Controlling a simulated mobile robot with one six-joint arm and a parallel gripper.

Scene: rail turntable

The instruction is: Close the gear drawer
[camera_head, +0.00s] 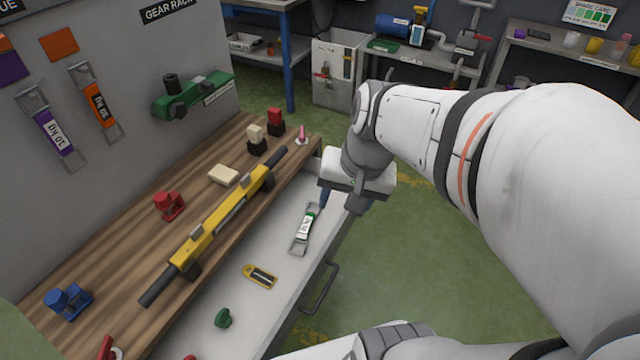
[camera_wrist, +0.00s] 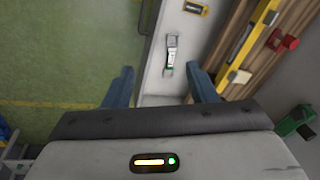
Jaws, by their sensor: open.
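The gear drawer (camera_head: 262,312) is pulled out from under the wooden bench top, with its pale interior exposed. Its dark bar handle (camera_head: 321,288) is on the front face, facing right. A green-and-white labelled strap (camera_head: 305,228), a yellow-and-black item (camera_head: 260,276) and a green piece (camera_head: 222,318) lie inside. My gripper (camera_wrist: 162,86) is open and empty, above the drawer's far end. In the wrist view, its left finger is over the floor and its right finger over the drawer (camera_wrist: 182,88). In the head view one blue finger shows; the other is hidden.
The bench top (camera_head: 120,295) carries a yellow bar (camera_head: 228,222) with black ends, red blocks (camera_head: 168,205) and a blue piece (camera_head: 68,302). Shelves and a white cabinet (camera_head: 337,75) stand at the back. The green floor right of the drawer is clear.

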